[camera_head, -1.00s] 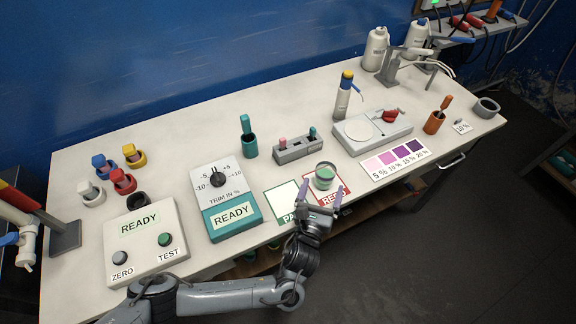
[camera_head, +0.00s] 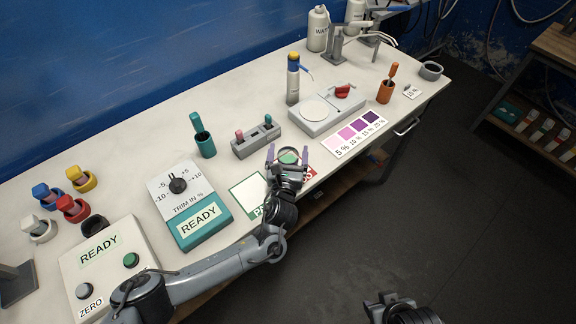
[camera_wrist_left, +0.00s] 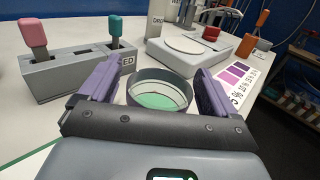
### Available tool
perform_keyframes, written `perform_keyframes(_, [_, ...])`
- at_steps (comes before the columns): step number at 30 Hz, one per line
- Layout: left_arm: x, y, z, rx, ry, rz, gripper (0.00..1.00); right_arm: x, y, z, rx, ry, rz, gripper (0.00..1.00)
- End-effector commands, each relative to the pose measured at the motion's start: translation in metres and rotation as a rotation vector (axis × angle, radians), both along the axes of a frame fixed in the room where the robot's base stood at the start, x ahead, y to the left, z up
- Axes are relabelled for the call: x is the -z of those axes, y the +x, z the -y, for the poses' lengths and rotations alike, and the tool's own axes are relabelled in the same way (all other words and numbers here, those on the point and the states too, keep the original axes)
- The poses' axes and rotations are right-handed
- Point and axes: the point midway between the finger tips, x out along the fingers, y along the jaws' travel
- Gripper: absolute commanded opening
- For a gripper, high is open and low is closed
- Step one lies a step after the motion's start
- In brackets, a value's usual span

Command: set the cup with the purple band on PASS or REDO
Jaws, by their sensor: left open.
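The cup (camera_head: 288,156) is a short round vessel with green inside, at the REDO card (camera_head: 309,173). Its rim and green inside also show in the left wrist view (camera_wrist_left: 160,91). My left gripper (camera_head: 287,154) is open, with one purple finger on each side of the cup. In the wrist view, slight gaps seem to remain beside the cup. The PASS card (camera_head: 248,192), white with a green edge, lies left of the gripper, its front corner covered.
A grey rack (camera_head: 256,141) with pink and teal handles stands behind the cup. The TRIM device (camera_head: 188,206) is to the left. The colour chart (camera_head: 354,134) and the scale-like white-disc device (camera_head: 326,110) are to the right. My right arm's dark end shows at the bottom edge.

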Motion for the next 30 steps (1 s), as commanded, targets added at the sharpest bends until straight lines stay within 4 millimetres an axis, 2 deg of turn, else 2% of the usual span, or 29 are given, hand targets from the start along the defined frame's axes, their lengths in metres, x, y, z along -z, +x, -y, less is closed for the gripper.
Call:
perform_keyframes(4, [0.0007, 0.0102, 0.0012, 0.000, 0.001, 0.000, 0.91, 0.0034, 0.0009, -0.0005, 0.002, 0.002, 0.002, 0.43])
perform_keyframes(11, [0.0001, 0.0112, 0.0014, 0.001, 0.000, -0.001, 0.91, 0.0027, 0.0009, -0.0016, 0.004, 0.007, 0.002, 0.43])
perform_keyframes(14, [0.0002, 0.0111, 0.0014, 0.001, 0.000, -0.001, 0.78, 0.0026, 0.0010, -0.0021, 0.006, 0.009, 0.003, 0.43])
perform_keyframes(25, [-0.0004, 0.0111, 0.0014, 0.001, -0.001, 0.000, 0.22, 0.0025, 0.0010, -0.0024, 0.006, 0.010, 0.003, 0.43])
perform_keyframes(30, [-0.0005, 0.0111, 0.0014, 0.001, 0.000, 0.000, 0.22, 0.0024, 0.0009, -0.0020, 0.005, 0.008, 0.003, 0.43])
